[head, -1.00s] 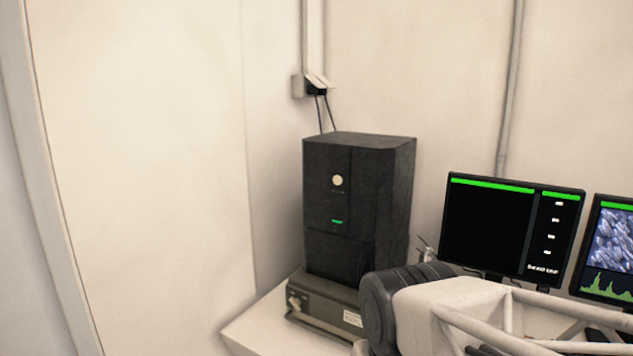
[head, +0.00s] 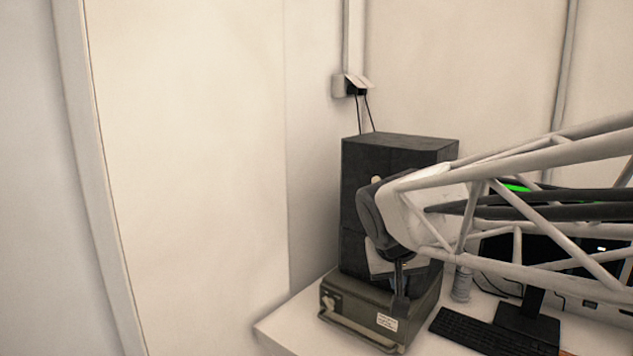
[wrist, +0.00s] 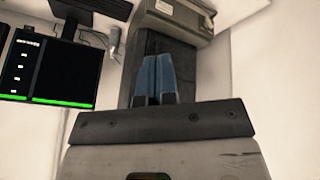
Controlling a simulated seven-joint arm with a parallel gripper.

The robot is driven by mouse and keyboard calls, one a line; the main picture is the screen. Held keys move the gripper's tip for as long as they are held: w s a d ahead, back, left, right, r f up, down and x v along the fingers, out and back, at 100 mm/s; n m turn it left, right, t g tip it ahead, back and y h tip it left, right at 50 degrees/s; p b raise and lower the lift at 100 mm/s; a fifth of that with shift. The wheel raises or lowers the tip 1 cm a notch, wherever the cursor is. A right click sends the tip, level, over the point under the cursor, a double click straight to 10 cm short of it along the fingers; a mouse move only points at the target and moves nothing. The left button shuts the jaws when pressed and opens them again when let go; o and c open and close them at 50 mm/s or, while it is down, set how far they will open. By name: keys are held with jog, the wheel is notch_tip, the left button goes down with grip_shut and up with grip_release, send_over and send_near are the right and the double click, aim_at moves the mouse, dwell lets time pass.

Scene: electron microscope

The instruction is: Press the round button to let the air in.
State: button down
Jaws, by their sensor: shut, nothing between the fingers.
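The round button (head: 377,179) is a pale disc on the front of the tall black cabinet (head: 362,220). In the head view only part of it shows, just above my arm, which covers much of the cabinet front. In the wrist view my gripper (wrist: 154,58) has its two blue fingers side by side and shut, with nothing held. They show against the dark cabinet (wrist: 182,70), and the button cannot be seen there.
The cabinet stands on a grey unit (head: 350,309) with a front handle on a white table (head: 290,318). To the right are a monitor (wrist: 50,70), a keyboard (head: 480,330) and a small metal cylinder (head: 462,284). Bare wall lies left of the cabinet.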

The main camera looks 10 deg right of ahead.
jog(key=w+a+r+t+h, duration=0.1)
jog(key=w+r+t, duration=0.1)
jog(key=w, duration=1.1)
jog(key=w+a+r+t, duration=0.1)
jog(key=w+r, duration=0.3)
jog(key=w, duration=0.9)
jog(key=shift+w+r+t+h, duration=0.3)
jog(key=shift+w+t+h, duration=0.05)
jog(key=shift+t+h, duration=0.05)
jog(key=shift+w+d, duration=0.1)
jog(key=w+d, duration=0.6)
jog(key=shift+w+d, duration=0.55)
dwell(2.2)
jog(key=shift+s+a, duration=0.1)
dwell(0.4)
jog(key=shift+s+a, duration=0.45)
dwell(0.3)
